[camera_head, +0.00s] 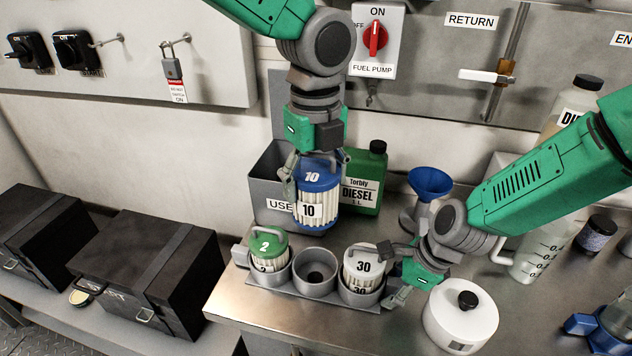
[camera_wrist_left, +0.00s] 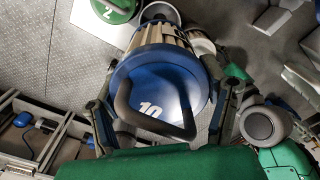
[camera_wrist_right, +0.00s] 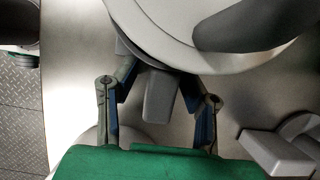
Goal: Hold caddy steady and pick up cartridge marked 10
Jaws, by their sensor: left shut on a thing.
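The blue-topped cartridge marked 10 (camera_head: 318,205) hangs upright from my left gripper (camera_head: 316,165), which is shut on it, above and behind the caddy. Its blue top and handle fill the left wrist view (camera_wrist_left: 160,90). The grey caddy (camera_head: 290,288) stands on the steel counter near its front edge. Its middle cup (camera_head: 315,266) is empty. The green cartridge marked 2 (camera_head: 267,250) sits in the left cup and the white one marked 30 (camera_head: 363,268) in the right cup. My right gripper (camera_head: 385,275) is at the caddy's right end, its fingers open either side of a grey tab (camera_wrist_right: 162,95).
A grey bin labelled USED (camera_head: 270,180) and a green diesel jug (camera_head: 366,180) stand behind the cartridge. A blue funnel (camera_head: 430,183) is to the right. A round white container (camera_head: 460,318) stands close to my right gripper. Black cases (camera_head: 145,265) lie lower left.

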